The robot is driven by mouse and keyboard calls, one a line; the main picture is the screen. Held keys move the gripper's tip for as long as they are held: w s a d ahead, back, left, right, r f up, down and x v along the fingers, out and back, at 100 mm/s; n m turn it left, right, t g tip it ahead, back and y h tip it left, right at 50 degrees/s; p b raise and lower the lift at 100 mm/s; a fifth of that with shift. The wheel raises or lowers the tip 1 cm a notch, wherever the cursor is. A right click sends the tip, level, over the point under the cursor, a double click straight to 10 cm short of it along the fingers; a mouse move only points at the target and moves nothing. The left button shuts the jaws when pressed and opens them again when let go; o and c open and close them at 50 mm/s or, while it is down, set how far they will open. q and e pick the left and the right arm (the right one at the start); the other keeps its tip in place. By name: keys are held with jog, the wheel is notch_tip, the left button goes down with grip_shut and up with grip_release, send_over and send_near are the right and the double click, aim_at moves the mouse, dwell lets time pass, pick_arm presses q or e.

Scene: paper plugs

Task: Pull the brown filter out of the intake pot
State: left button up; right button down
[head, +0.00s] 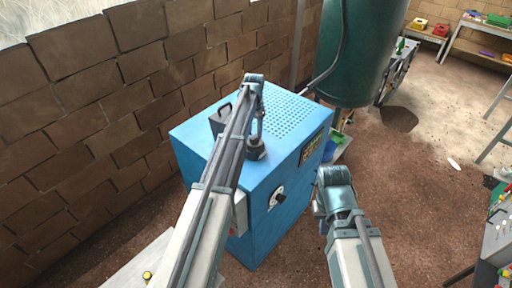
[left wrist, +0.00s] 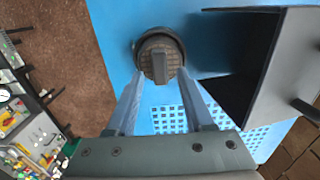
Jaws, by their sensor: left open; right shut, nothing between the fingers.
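The intake pot (head: 257,153) is a small dark round pot on top of the blue machine (head: 190,140). In the left wrist view the pot's dark rim (left wrist: 139,46) surrounds the round brown filter (left wrist: 150,62), which has a raised grey-brown bar across it. The filter sits inside the pot. My left gripper (left wrist: 160,76) is open, with its fingertips on either side of the bar, above the pot; I cannot tell whether they touch it. In the head view my left arm partly hides the pot. My right arm is folded at the machine's right; its fingers are hidden.
A dark box-shaped housing (left wrist: 280,75) stands close beside the pot on the machine top. A perforated panel (head: 288,112) covers part of the top. A dark green tank (head: 358,50) stands behind, and a brick wall (head: 90,120) is at the left.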

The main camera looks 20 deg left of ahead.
aim_at(255, 145)
pick_arm(q)
jog(key=shift+f+b, duration=1.2)
jog(key=shift+f, duration=0.2)
jog(key=shift+r, duration=0.1)
grip_shut()
dwell(0.4)
